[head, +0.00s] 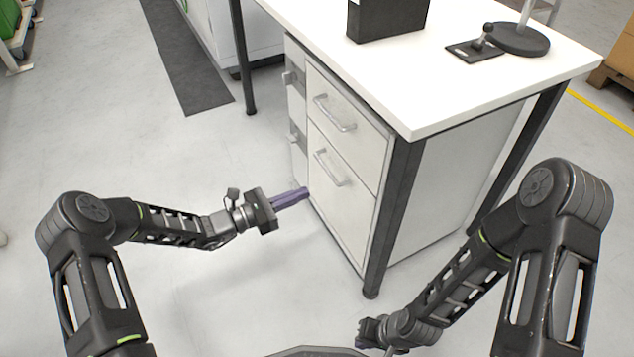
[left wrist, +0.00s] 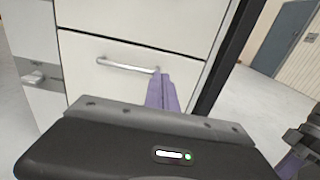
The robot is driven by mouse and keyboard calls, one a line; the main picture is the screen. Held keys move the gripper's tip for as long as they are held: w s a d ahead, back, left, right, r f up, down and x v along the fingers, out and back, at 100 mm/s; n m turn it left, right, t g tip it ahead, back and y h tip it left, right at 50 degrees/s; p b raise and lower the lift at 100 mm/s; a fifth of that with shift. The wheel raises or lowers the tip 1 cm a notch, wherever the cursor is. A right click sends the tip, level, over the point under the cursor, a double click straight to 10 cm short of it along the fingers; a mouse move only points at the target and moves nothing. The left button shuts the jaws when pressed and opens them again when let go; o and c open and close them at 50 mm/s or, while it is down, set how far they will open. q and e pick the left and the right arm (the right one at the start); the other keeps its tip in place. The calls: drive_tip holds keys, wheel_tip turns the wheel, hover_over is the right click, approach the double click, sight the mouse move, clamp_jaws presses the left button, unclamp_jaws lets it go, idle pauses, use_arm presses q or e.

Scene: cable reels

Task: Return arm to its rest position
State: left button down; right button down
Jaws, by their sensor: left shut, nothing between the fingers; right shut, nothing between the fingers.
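My left gripper (head: 291,198) has purple fingers pressed together, shut and empty. It points at the front of the white drawer cabinet (head: 345,205), close to the lower drawer; I cannot tell whether the tips touch it. In the left wrist view its purple fingers (left wrist: 161,92) show in front of a drawer, just below and beside the right end of the handle (left wrist: 127,66). My right arm is folded low, and its gripper (head: 368,332) hangs near the bottom edge of the head view, with its fingers mostly hidden. At the right edge of the left wrist view, purple fingers (left wrist: 290,163) show partly.
The white desk (head: 480,80) stands above the cabinet, with a dark leg (head: 392,215) at its near corner. A black box (head: 388,18) and a round black stand base (head: 517,39) sit on it. Grey floor (head: 230,310) is open to the left, with a dark mat (head: 185,60) farther back.

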use_arm(q)
drive_tip(key=shift+s+a, duration=0.35)
drive_tip(key=shift+a, duration=0.25)
